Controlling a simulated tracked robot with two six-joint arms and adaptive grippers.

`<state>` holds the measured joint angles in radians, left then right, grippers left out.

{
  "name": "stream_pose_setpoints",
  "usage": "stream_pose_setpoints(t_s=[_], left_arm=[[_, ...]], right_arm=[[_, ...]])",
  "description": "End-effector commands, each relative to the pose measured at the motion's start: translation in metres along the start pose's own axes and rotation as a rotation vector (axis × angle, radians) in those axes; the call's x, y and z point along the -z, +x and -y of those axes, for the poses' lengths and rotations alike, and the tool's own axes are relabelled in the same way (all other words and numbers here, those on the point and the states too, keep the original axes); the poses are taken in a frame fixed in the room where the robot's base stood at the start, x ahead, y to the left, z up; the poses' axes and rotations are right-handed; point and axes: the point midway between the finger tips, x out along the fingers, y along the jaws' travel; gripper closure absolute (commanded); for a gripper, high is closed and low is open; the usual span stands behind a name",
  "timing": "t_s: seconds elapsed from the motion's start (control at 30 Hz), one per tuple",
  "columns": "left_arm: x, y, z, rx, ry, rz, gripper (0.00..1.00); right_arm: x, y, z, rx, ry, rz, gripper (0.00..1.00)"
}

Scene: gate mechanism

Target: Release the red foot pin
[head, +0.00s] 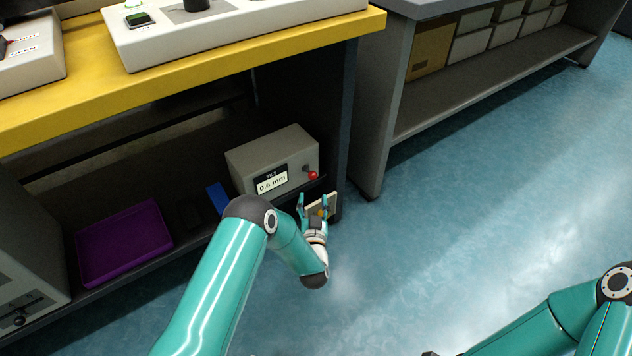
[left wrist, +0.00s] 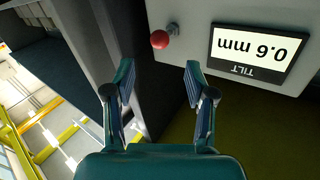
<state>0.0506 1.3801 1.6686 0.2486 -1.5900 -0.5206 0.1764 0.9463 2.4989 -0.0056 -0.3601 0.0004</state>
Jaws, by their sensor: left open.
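A red round-headed pin (head: 312,175) sticks out of the front of a grey box with a tilt display (head: 272,181) reading 0.6 mm. The box is on the low shelf under the yellow-edged bench. In the left wrist view the red pin (left wrist: 160,39) is beyond the fingertips, roughly between their lines, with the display (left wrist: 252,52) upside down to its right. My left gripper (head: 313,203) is open and empty, just below and in front of the pin; in the wrist view its fingers (left wrist: 158,75) are apart and do not visibly touch it.
A purple tray (head: 82,262) and a blue item (head: 217,197) are on the shelf left of the box. The bench's dark end panel (head: 346,125) stands close to the right of the pin. The blue floor is open at right.

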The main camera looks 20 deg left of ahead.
Motion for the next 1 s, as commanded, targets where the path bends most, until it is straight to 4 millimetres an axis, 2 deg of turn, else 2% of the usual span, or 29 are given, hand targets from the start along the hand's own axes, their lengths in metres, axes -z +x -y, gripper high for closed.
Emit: stream_pose_setpoints(t_s=[0.03,0.2,0.43,0.63,0.93,1.0], left_arm=[[-0.003,0.013,0.0,0.004,-0.002,-0.005,0.45],[-0.004,0.049,0.0,0.002,-0.002,-0.003,0.45],[-0.003,0.087,-0.001,0.001,-0.001,-0.002,0.45],[-0.001,0.1,-0.001,-0.001,0.0,0.0,0.45],[0.0,0.102,-0.001,-0.002,0.0,0.001,0.45],[0.0,0.102,-0.001,-0.002,0.0,0.001,0.56]], right_arm=[[0.0,0.009,-0.003,0.0,0.0,0.0,0.6],[0.0,0.023,-0.008,0.0,0.0,0.0,0.6],[0.0,0.038,-0.014,0.0,0.0,0.0,0.6],[0.0,0.042,-0.015,0.0,0.0,0.0,0.6],[0.0,0.041,-0.015,0.0,0.0,0.0,0.6],[0.0,0.041,-0.015,0.0,0.0,0.0,0.6]])
